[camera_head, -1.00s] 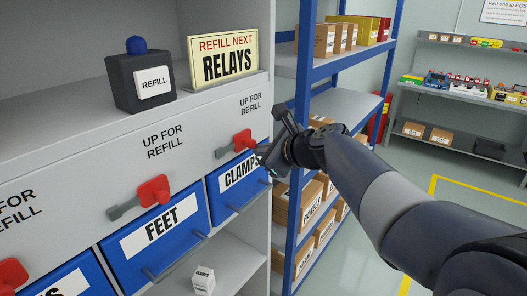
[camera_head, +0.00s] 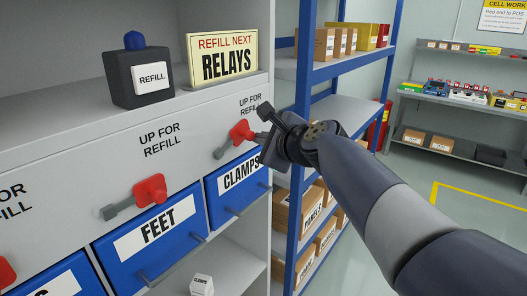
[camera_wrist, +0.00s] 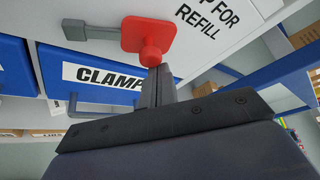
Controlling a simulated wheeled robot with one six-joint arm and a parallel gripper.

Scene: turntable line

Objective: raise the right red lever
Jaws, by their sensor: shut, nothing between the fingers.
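The right red lever (camera_head: 241,131) is on the grey panel above the blue CLAMPS bin (camera_head: 238,173), under an "UP FOR REFILL" label. Its grey bar slants down to the left from the red part. My gripper (camera_head: 259,136) is just right of it. In the wrist view the red lever (camera_wrist: 148,38) has a round knob facing me, and my gripper (camera_wrist: 158,72) is shut and empty, its fingertips right at the knob's lower edge. I cannot tell whether they touch it.
Another red lever (camera_head: 150,190) is above the FEET bin (camera_head: 150,238). A sign reading RELAYS (camera_head: 224,60) and a dark REFILL box (camera_head: 139,78) stand on the shelf above. A blue-framed rack (camera_head: 304,100) with cartons stands close behind my arm on the right.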

